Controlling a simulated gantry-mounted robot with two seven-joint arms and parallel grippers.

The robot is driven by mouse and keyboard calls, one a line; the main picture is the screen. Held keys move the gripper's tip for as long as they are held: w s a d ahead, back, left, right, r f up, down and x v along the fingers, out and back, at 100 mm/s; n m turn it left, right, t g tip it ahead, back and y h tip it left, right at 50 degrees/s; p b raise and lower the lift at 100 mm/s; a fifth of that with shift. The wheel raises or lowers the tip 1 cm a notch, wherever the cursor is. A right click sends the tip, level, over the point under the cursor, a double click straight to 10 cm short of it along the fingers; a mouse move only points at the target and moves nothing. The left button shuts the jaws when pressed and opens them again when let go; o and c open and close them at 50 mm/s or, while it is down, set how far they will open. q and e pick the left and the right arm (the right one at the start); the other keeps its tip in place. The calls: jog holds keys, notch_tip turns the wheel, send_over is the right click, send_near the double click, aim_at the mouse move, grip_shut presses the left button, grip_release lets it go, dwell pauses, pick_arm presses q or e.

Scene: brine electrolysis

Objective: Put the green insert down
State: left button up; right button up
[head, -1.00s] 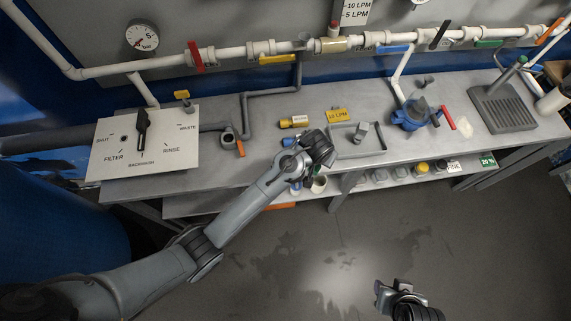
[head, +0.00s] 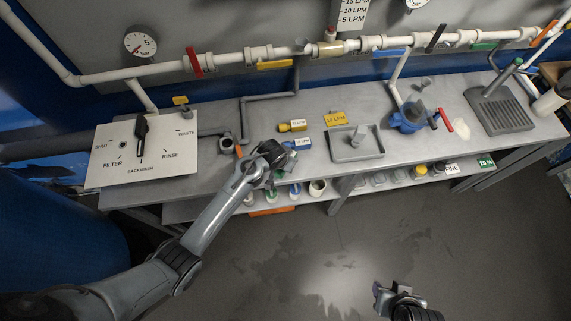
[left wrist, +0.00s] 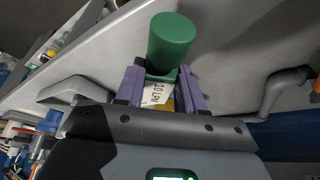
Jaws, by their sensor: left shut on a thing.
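The green insert (left wrist: 171,42), a short cylinder, is held between the purple fingers of my left gripper (left wrist: 162,88) in the left wrist view. A white label with LPM lettering shows between the fingers. In the head view my left gripper (head: 268,162) is above the bench's front edge, left of the blue insert (head: 297,143); I cannot make out the green insert clearly there. A yellow insert (head: 292,126) lies just behind the blue one. My right gripper (head: 384,292) is over the floor at the bottom; its fingers are too unclear to read.
A grey tray (head: 342,157) with an upright piece stands right of the inserts, with a yellow tag (head: 336,118) behind. A panel with a selector (head: 141,130) is at left, a blue pump (head: 408,117) at right. Small containers fill the lower shelf.

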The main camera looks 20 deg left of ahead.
pick_arm(q)
jog(key=shift+f, duration=1.15)
jog(key=shift+f, duration=0.15)
jog(key=o, duration=1.1)
jog(key=shift+c, duration=0.2)
